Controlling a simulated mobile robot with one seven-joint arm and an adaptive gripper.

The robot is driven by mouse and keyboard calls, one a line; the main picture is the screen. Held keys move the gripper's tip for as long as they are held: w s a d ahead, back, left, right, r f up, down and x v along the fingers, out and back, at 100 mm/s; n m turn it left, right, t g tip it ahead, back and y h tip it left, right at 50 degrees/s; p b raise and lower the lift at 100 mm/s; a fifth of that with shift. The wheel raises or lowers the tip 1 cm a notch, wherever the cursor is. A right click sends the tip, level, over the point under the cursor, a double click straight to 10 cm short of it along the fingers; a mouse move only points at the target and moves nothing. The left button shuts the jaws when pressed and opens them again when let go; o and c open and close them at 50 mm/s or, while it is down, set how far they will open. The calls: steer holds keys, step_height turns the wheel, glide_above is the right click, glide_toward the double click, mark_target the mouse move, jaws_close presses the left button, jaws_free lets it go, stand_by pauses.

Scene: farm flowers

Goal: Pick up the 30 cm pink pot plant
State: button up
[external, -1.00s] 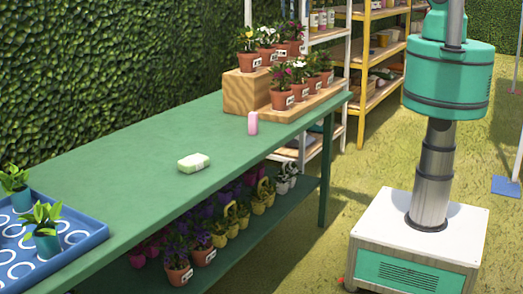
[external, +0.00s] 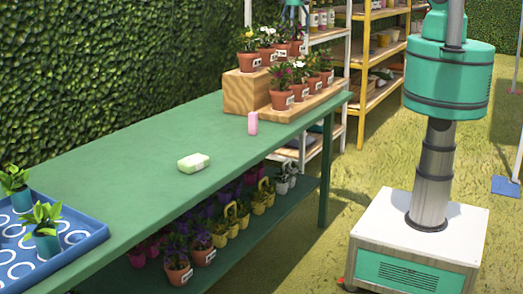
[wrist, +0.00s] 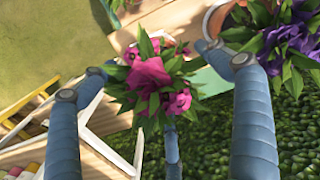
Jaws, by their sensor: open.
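A plant with pink flowers (wrist: 150,78) and pointed green leaves is in the middle of the wrist view. Its flowers and leaves hide its pot. My gripper (wrist: 155,60) is open, with blue fingers to the left and right of this plant and another finger below it in the picture. I see no firm grip on it. In the external view my gripper (external: 293,13) shows small at the top, over the back plants of the upper wooden step (external: 243,91). I cannot tell there which potted plant it surrounds.
A purple-flowered plant (wrist: 289,38) in a terracotta pot is close to the right finger. Several potted plants crowd the lower wooden step (external: 262,112).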

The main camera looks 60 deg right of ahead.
steer(key=shift+f, duration=0.25)
steer(key=shift+f, duration=0.1)
steer(key=shift+w+f, duration=0.1)
steer(key=shift+f, duration=2.4)
steer(key=c, duration=1.6)
steer(key=shift+r, duration=0.1)
steer(key=shift+r, duration=0.35)
step_height(320, 180, up, 3)
steer(key=shift+w+d, duration=0.1)
steer(key=s+a, duration=0.1)
steer(key=s, duration=0.4)
steer(key=s+a, duration=0.2)
steer(key=s, duration=0.3)
steer(key=s+a+r, duration=0.1)
steer(key=s, duration=0.4)
steer(key=shift+s+a+r+b, duration=0.1)
steer(key=shift+s+a+b, duration=0.1)
steer(key=shift+s+b, duration=0.1)
